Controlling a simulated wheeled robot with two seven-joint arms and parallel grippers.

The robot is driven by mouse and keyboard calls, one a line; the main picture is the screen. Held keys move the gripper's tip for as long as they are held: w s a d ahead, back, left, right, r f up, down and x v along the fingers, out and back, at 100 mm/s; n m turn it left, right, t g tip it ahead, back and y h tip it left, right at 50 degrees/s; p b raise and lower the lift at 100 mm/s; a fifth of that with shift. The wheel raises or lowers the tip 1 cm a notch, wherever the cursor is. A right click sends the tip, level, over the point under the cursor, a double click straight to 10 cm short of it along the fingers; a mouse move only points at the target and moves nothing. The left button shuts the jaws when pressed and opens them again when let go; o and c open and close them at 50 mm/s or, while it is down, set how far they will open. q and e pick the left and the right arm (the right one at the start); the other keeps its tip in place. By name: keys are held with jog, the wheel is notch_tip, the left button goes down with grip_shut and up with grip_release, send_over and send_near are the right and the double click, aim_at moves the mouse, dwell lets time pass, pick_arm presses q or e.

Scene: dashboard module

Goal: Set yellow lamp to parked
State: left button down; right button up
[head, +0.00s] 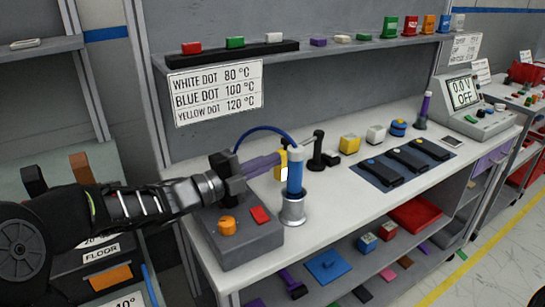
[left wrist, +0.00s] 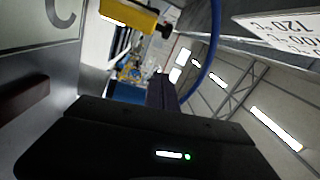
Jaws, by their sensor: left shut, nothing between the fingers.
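A yellow piece with a white face (head: 281,165) stands beside a blue upright cylinder (head: 295,172) on the bench; I cannot tell for sure that it is the yellow lamp. The cylinder sits in a metal cup (head: 292,211). My left gripper (head: 277,160) is shut and empty, its purple fingers pointing right, tips close to the yellow piece; whether they touch it is unclear. In the left wrist view a yellow body (left wrist: 130,14) shows at the top, above the shut fingers (left wrist: 162,82). My right gripper is not in view.
A grey box (head: 240,250) with an orange knob (head: 227,226) and a red button (head: 260,214) lies below my left gripper. A blue cable (head: 262,128) arches behind. Yellow (head: 350,144) and white blocks stand farther right. The bench's front middle is clear.

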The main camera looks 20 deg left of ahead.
aim_at(282, 141)
pick_arm(q)
jog(key=w+d+p, duration=0.1)
jog(key=w+p, duration=0.1)
jog(key=w, duration=0.6)
jog(key=shift+w+d, duration=0.2)
jog(key=shift+d, duration=0.1)
jog(key=shift+f, duration=0.1)
jog(key=shift+w+a+f+b, duration=0.1)
jog(key=shift+a+b, duration=0.2)
jog(key=shift+w+a+b, duration=0.4)
jog(key=shift+a+b, duration=0.05)
jog(key=shift+a, duration=0.4)
